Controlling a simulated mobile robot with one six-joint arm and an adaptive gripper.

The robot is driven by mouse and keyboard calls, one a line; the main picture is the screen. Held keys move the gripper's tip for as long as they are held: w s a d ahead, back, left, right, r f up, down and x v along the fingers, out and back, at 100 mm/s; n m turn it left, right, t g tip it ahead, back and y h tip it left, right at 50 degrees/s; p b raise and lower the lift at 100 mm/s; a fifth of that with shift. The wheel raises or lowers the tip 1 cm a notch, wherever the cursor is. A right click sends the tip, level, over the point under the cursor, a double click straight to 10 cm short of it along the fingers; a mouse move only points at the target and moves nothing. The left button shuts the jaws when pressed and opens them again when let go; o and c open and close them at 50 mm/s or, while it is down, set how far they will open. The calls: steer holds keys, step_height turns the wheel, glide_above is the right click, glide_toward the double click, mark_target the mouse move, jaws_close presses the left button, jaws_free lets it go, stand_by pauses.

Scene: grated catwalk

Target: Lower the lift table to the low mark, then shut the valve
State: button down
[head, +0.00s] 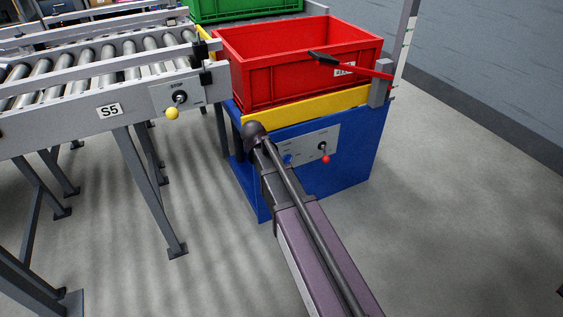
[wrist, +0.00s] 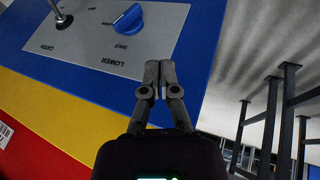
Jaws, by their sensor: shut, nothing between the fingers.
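The lift table has a blue body (head: 350,155) and a yellow top edge (head: 345,98), with a red crate (head: 270,75) on top. A grey panel on its side (head: 310,143) carries a blue knob (head: 287,159), the likely valve, and a small red-balled lever (head: 325,158). In the wrist view the knob (wrist: 128,18) stands near lettering like SHUT and LOWER. My gripper (wrist: 160,68) is shut and empty, its tips beside the panel's edge, apart from the knob in the picture. In the head view my arm hides part of the table and my fingers are not distinguishable.
A red lever with black grip (head: 345,65) juts across the crate from a grey block at right. A marked upright post (head: 405,45) stands behind it; its marks are too small to read. Roller conveyor S5 (head: 60,120) stands at left. Floor at right is clear.

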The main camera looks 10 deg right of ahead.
mark_target(288, 160)
steer(key=shift+f, duration=0.25)
steer(key=d+r+b+x, duration=0.1)
steer(key=d+b+x, duration=0.2)
steer(key=b+x, duration=0.7)
steer(key=shift+x, duration=1.15)
steer(key=shift+s, duration=0.1)
steer(key=shift+f, duration=0.15)
steer(key=shift+d+f+b, duration=0.35)
steer(key=shift+f+b, duration=0.15)
steer(key=shift+b, duration=0.2)
steer(key=shift+r, duration=0.1)
